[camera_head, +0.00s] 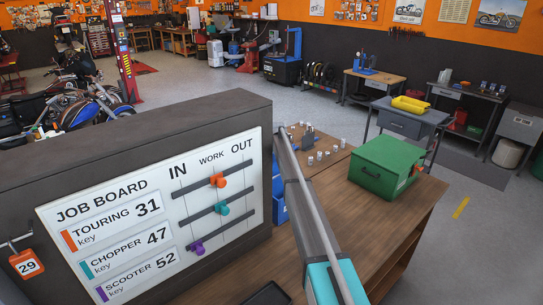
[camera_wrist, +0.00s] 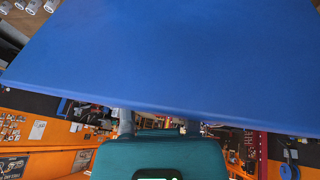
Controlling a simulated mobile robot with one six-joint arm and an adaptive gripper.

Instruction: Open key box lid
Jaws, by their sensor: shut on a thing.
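A blue panel (camera_wrist: 190,55), which looks like the key box lid, fills most of the upper wrist view. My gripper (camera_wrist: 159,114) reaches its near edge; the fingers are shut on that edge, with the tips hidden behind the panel. In the head view a blue box part (camera_head: 279,200) shows between the job board and my arm. Most of it is hidden, so its lid angle and inside cannot be seen there. My gripper is not clearly visible in the head view.
The grey job board (camera_head: 150,190) stands close at the left, with coloured sliders. A green box (camera_head: 385,165) sits on the wooden bench (camera_head: 335,215) right of my arm. Small metal parts (camera_head: 318,156) stand behind.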

